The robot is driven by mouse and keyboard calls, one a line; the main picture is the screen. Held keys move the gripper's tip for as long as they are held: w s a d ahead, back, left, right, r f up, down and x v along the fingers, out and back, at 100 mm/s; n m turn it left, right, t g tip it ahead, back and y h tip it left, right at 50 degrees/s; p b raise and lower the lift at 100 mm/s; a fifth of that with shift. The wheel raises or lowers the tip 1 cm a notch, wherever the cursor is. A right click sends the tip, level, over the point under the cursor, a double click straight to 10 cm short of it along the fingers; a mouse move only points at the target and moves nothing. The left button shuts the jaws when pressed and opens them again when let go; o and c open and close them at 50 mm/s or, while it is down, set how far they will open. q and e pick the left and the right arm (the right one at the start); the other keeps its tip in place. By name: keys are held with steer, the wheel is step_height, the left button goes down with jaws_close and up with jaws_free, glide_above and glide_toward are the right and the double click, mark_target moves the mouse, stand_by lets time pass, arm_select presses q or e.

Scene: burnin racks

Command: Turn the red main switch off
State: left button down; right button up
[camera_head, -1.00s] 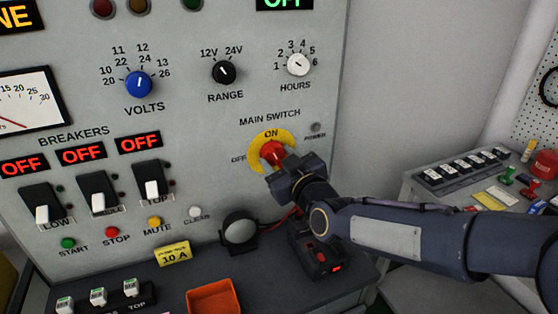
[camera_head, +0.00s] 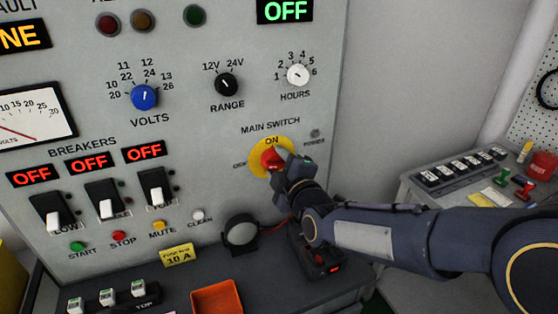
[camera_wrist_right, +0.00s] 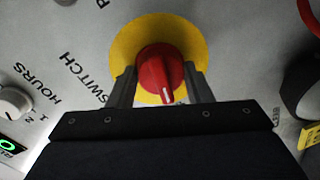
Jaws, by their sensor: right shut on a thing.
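The red main switch (camera_head: 270,158) is a knob on a round yellow plate (camera_head: 257,146), under the label MAIN SWITCH on the grey panel. My right gripper (camera_head: 279,160) reaches it from the right and partly covers it. In the right wrist view the fingers of my right gripper (camera_wrist_right: 163,85) are shut on the red knob (camera_wrist_right: 158,68), one on each side. The knob's white mark points down in that view, away from the POWER side. The ON label shows above the knob in the head view. My left gripper is not in view.
Three breakers (camera_head: 105,202) with red OFF displays are at the left. A round black-rimmed part (camera_head: 240,233) and an orange tray (camera_head: 217,297) lie below the switch. A side bench (camera_head: 410,195) with small items stands at the right. A green OFF display (camera_head: 285,10) is at the top.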

steer(key=shift+n+p, duration=0.35)
steer(key=shift+n, duration=0.65)
steer(key=o, duration=1)
steer(key=shift+s, duration=0.1)
steer(key=v, duration=0.7)
steer(key=shift+s+d, duration=0.1)
steer(key=shift+s, duration=0.25)
